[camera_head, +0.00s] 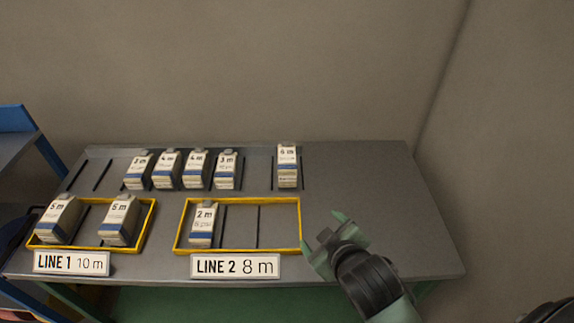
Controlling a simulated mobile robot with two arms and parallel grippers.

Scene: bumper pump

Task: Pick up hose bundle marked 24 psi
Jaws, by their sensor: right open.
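The bundles are box-like, white and grey with blue bands, and their readable marks are in metres; I can read no 24 psi mark. In the back row stand a 3 m bundle (137,171), two 4 m bundles (166,170) (195,170), another 3 m bundle (227,171) and, apart to the right, a 6 m bundle (288,167). Two 5 m bundles (59,220) (119,221) stand in the left yellow frame, and a 2 m bundle (202,225) in the right one. My right gripper (325,238) is open and empty, right of the right frame. My left gripper is out of view.
The left yellow frame (91,245) has a LINE 1 10 m sign (71,263). The right yellow frame (300,225) has a LINE 2 8 m sign (235,266) and free slots. The grey table (365,180) is bare at right. A blue-framed shelf (15,118) stands at left.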

